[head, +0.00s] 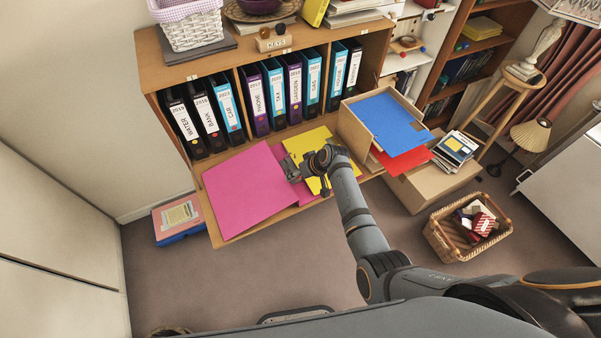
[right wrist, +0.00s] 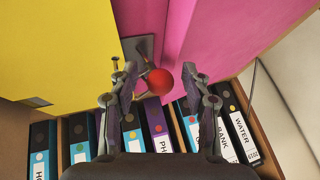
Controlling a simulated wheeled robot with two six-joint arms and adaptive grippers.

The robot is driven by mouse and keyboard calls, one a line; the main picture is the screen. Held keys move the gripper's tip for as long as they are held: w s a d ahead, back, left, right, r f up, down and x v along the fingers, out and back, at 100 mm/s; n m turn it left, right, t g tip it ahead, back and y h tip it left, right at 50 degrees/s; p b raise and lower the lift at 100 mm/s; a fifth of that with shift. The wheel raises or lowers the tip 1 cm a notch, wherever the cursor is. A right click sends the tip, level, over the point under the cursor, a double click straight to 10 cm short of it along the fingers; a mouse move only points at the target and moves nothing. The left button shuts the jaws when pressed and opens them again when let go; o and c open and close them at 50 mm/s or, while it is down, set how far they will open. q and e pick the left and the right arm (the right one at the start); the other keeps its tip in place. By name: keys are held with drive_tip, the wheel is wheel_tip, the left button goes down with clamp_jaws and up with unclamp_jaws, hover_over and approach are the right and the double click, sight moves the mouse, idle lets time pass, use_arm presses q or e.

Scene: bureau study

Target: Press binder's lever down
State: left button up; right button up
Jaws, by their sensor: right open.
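An open binder lies flat on the desk leaf in front of the shelf. One pink cover (head: 243,190) spreads to the left and yellow paper (head: 318,148) lies on the right. In the right wrist view, the binder's lever (right wrist: 160,82) shows as a round red knob by a grey metal plate (right wrist: 138,48), between the yellow and pink areas. My right gripper (head: 302,166) is over the middle of the binder. In the right wrist view its fingers (right wrist: 159,74) are open on either side of the knob; contact cannot be told. My left gripper is out of view.
Upright labelled binders (head: 255,97) fill the shelf behind. A cardboard box (head: 352,130) with blue and red sheets stands close on the right. A wicker basket (head: 440,240) is on the floor at right; a pink and blue stack (head: 175,220) is at left.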

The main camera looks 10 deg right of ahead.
drive_tip(key=v, duration=1.1)
drive_tip(key=shift+d+r, duration=0.15)
drive_tip(key=shift+r, duration=0.2)
drive_tip(key=shift+s, duration=0.1)
